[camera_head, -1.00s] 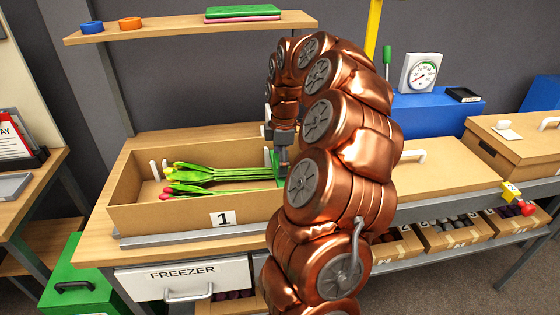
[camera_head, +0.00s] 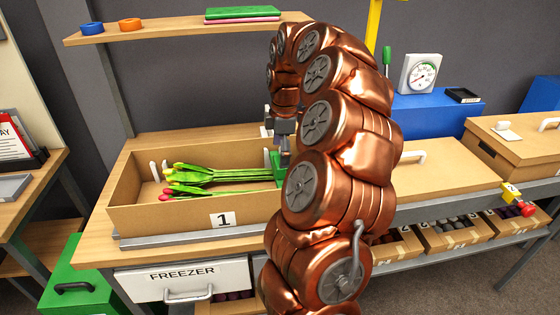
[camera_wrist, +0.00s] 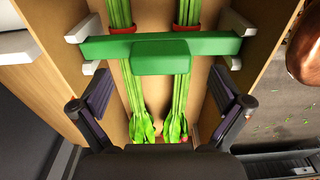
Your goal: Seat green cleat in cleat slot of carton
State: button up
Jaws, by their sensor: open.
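The green cleat (camera_wrist: 108,46) lies straight across the carton (camera_wrist: 65,88) in the wrist view, over the tulip stems. Its ends lie between pairs of white pegs (camera_wrist: 83,27) at both sides; I cannot tell how deep it sits. A raised green block is at its middle. In the head view the cleat (camera_head: 276,165) shows at the carton's (camera_head: 170,216) right part, partly hidden by my arm. My gripper (camera_wrist: 160,106) is open and empty, its fingers spread apart and clear of the cleat. It also shows above the cleat in the head view (camera_head: 282,152).
Two tulip bunches (camera_head: 195,176) lie in the carton, heads to the left. A lidded carton (camera_head: 445,172) stands to the right. A shelf (camera_head: 180,27) hangs above. A blue box with a gauge (camera_head: 420,73) is behind right.

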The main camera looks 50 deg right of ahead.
notch_tip(320, 180, up, 8)
jog(key=shift+s+d+r, duration=0.15)
jog(key=shift+d+r, duration=0.05)
dwell(0.6)
